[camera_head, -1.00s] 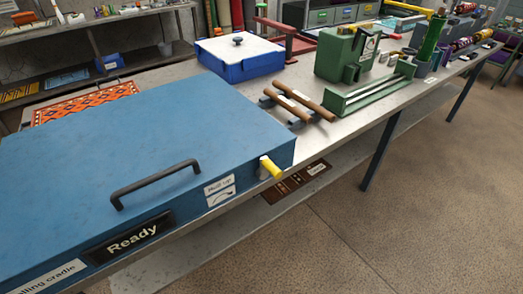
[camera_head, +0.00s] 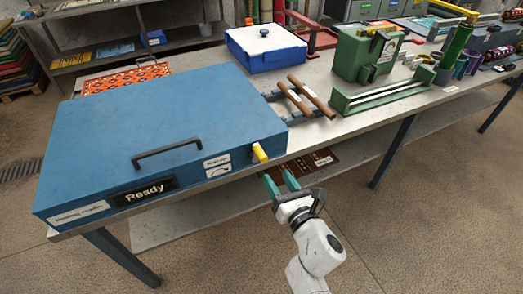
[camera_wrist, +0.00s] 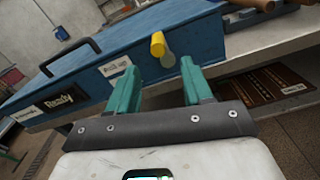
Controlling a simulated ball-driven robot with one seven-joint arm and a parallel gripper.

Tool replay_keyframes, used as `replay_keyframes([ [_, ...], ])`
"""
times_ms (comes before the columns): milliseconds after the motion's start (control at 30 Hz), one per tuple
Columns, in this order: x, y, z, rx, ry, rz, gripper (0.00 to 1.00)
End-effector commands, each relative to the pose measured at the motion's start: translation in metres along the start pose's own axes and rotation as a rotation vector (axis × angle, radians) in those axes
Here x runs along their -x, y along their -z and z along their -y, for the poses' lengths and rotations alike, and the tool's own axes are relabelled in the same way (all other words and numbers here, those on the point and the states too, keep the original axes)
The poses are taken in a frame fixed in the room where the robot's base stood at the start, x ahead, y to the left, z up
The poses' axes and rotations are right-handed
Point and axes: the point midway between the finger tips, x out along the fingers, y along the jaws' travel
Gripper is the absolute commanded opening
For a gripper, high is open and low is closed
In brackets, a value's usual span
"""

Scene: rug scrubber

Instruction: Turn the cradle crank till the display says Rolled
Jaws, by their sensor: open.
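The rolling cradle (camera_head: 130,112) is a large blue box on the bench. Its front display (camera_head: 144,192) reads "Ready"; the display also shows in the wrist view (camera_wrist: 57,101). A yellow crank handle (camera_head: 260,152) sticks out at the right end of the front face, beside a white label with an arrow (camera_head: 217,166). The handle also shows in the wrist view (camera_wrist: 159,46). My gripper (camera_head: 281,180) has green fingers, open and empty. It is in front of and below the handle, apart from it. In the wrist view the handle lies beyond the gap between the fingers.
A black bar handle (camera_head: 167,153) stands on the cradle's lid. Wooden rollers (camera_head: 304,98) rest right of the cradle. A green device (camera_head: 368,55), a green trough (camera_head: 382,95) and a blue box with white lid (camera_head: 265,50) stand farther back. A dark patterned rug (camera_head: 310,166) lies on the lower shelf.

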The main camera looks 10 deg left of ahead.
Motion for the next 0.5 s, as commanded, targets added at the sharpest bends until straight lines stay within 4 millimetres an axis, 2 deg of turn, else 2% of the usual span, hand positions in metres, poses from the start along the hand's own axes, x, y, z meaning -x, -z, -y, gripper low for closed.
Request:
replay_keyframes([
  [167,-0.014,0.003,-0.003,0.022,-0.016,0.003,0.51],
  [500,-0.062,0.003,-0.004,0.017,-0.015,0.002,0.51],
])
